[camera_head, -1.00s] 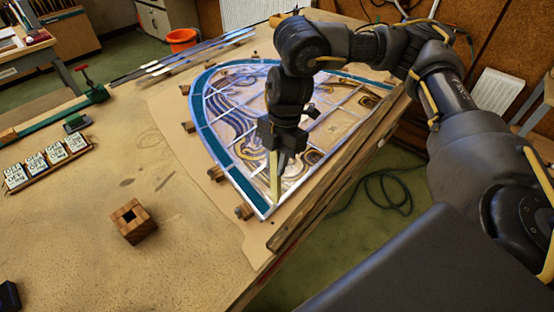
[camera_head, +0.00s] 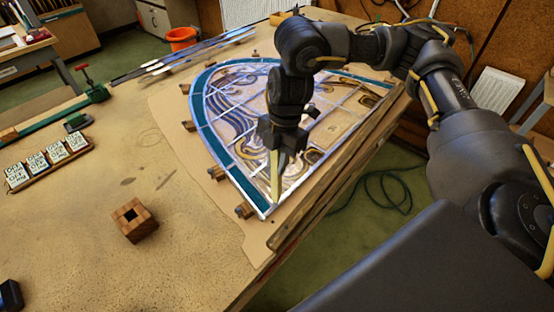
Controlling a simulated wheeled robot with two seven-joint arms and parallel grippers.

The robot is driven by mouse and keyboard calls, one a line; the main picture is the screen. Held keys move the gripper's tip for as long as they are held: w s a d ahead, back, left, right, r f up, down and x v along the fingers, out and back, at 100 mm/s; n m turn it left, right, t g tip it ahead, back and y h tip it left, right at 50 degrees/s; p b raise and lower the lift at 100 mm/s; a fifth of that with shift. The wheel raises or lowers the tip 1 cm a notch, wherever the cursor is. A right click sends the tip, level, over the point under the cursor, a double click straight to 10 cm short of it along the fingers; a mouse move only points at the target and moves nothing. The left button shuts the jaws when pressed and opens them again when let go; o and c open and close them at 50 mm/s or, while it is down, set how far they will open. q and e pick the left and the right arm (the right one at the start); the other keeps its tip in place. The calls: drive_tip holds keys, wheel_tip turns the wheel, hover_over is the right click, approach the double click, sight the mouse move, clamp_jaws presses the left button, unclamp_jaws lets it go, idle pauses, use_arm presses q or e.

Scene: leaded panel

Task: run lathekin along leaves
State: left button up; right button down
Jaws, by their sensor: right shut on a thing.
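The leaded panel (camera_head: 234,170) lies flat on the bench, an arched shape with a teal glass border, grey lead lines and swirling blue and amber glass inside. My right gripper (camera_head: 276,158) is over the near part of the panel, pointing down. It is shut on the lathekin (camera_head: 275,182), a pale yellow flat stick held upright. The lathekin's lower tip is at the panel's near corner; I cannot tell whether it touches the lead. My right arm hides part of the panel's middle and far side. My left gripper does not show.
Wooden blocks (camera_head: 244,210) stand along the panel's left edge, and a wooden batten (camera_head: 330,180) runs along its right edge. A hollow wooden block (camera_head: 134,220) and a rack of lettered cards (camera_head: 47,162) sit at left. Lead strips (camera_head: 185,60) lie behind. The bench's front left is mostly clear.

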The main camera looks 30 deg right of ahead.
drive_tip(key=shift+f, duration=0.3)
idle(0.5)
drive_tip(key=shift+d, duration=0.15)
drive_tip(key=shift+w+d, duration=0.15)
drive_tip(key=shift+d, duration=0.35)
drive_tip(key=shift+w+d, duration=0.15)
drive_tip(key=shift+d, duration=0.35)
drive_tip(key=shift+w+d+f+p, duration=0.1)
drive_tip(key=shift+w+d+p, duration=0.1)
drive_tip(key=shift+d, duration=0.3)
drive_tip(key=shift+w+d+p, duration=0.1)
drive_tip(key=shift+d+p, duration=0.05)
drive_tip(key=shift+d, duration=0.35)
drive_tip(key=shift+w+d+p, duration=0.15)
drive_tip(key=shift+d+p, duration=0.05)
drive_tip(key=shift+d, duration=0.4)
drive_tip(key=shift+w+d+p, duration=0.15)
drive_tip(key=shift+d+p, duration=0.05)
drive_tip(key=shift+d, duration=0.4)
